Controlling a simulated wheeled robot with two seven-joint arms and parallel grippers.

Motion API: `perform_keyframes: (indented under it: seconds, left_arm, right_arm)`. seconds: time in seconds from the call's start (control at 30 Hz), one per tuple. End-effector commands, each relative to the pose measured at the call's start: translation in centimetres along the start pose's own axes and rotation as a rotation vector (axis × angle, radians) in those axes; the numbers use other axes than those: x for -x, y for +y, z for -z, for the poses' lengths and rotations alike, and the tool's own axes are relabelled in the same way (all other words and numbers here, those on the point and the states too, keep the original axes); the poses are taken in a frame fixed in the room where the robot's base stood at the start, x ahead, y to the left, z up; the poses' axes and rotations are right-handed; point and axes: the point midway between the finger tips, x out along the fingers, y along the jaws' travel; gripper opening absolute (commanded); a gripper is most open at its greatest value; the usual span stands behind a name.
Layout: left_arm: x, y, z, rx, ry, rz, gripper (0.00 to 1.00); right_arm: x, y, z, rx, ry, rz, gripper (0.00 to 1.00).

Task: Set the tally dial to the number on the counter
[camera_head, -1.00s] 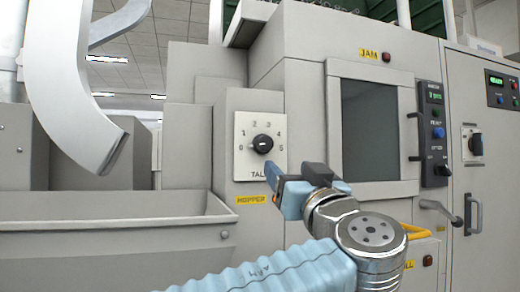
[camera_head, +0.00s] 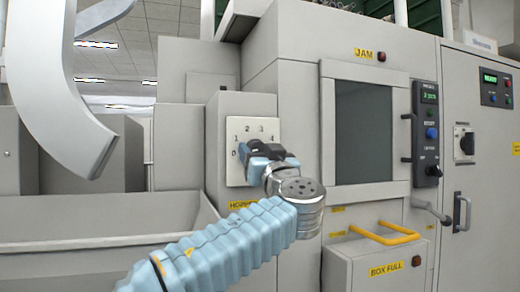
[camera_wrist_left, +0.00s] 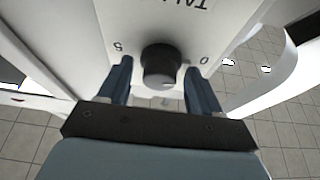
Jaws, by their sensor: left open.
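The tally dial has a pale plate (camera_head: 235,128) with numbers, on the front of a grey machine. In the head view my left gripper (camera_head: 254,156) covers the knob and the lower right of the plate. In the left wrist view the plate is upside down, with 5 at the left and 0 at the right. The round black knob (camera_wrist_left: 160,66) sits between my open left fingers, with a gap on each side. It bears a small light mark, but I cannot tell which number it points to. A small green-lit display (camera_head: 430,97) is on the dark panel; its digits are too small to read surely.
A grey hopper trough (camera_head: 100,235) lies below and left of the dial. A yellow handle (camera_head: 385,236) sticks out above the BOX FULL label at the lower right. A dark window (camera_head: 364,130) and a cabinet with another green display (camera_head: 489,78) are to the right.

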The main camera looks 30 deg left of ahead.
Motion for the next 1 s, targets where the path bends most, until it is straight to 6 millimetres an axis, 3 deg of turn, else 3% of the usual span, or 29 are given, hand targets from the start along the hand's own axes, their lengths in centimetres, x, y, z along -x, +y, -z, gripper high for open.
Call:
perform_keyframes:
  seconds: [0.17, 0.53, 1.0]
  left_arm:
    - [0.03, 0.01, -0.04, 0.0, 0.0, 0.0, 0.62]
    - [0.05, 0.02, -0.03, 0.0, 0.0, 0.0, 0.08]
    - [0.13, -0.1, -0.19, -0.12, 0.001, -0.051, 0.08]
  right_arm:
    - [-0.04, 0.02, 0.0, 0.0, 0.0, 0.0, 0.0]
    - [-0.03, 0.02, -0.01, 0.0, 0.0, 0.0, 0.0]
    - [-0.88, 0.38, -0.01, -0.001, 0.0, -0.001, 0.0]
